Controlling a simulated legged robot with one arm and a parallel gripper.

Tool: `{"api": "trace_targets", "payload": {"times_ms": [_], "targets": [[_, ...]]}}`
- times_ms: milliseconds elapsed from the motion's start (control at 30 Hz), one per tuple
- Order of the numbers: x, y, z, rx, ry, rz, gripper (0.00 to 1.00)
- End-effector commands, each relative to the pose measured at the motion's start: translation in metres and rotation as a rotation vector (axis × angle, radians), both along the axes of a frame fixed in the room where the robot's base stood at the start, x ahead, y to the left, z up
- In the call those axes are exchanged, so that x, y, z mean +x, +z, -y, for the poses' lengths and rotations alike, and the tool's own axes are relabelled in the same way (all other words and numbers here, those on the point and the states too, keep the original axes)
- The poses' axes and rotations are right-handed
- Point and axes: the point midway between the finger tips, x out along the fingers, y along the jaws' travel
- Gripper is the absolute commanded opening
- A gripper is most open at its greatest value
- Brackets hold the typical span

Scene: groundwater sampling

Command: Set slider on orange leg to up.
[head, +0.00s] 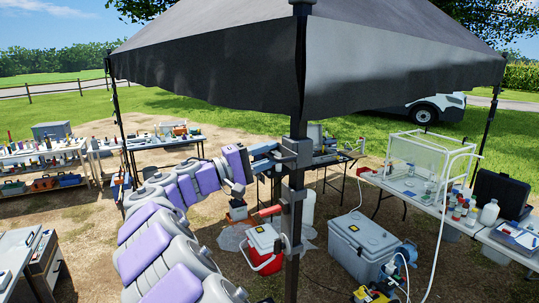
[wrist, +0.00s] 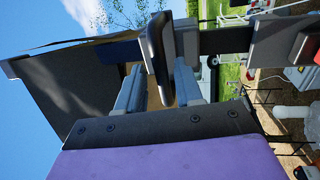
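A dark tent leg (head: 293,240) stands upright in the middle of the head view; its visible surface looks black, not orange. A grey slider bracket (head: 297,153) sits around it below the canopy. In the wrist view, the slider (wrist: 187,42) and a dark curved handle (wrist: 155,50) show beside the sideways-looking leg (wrist: 226,41). My gripper (head: 264,156) is at the slider's left side. In the wrist view, my gripper's (wrist: 160,90) two blue-grey fingers are apart, with the handle's end between them. I cannot tell whether they touch it.
A black canopy (head: 390,65) hangs over the leg. An orange-red bar (head: 267,211) sticks out lower on the leg. A red cooler (head: 264,245) and a grey cooler (head: 363,245) stand on the ground near it. Tables with sampling gear stand left and right.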

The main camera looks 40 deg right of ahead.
Motion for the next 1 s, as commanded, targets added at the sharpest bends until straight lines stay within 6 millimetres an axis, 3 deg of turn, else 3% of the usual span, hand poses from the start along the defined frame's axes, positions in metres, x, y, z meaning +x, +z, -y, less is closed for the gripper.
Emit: {"api": "trace_targets", "payload": {"times_ms": [600,800,1000], "targets": [[0.032,-0.025,-0.124,-0.001,0.005,0.000,0.36],[0.038,-0.029,-0.149,-0.002,0.004,0.000,0.36],[0.039,-0.030,-0.157,-0.001,0.002,-0.001,0.36]]}}
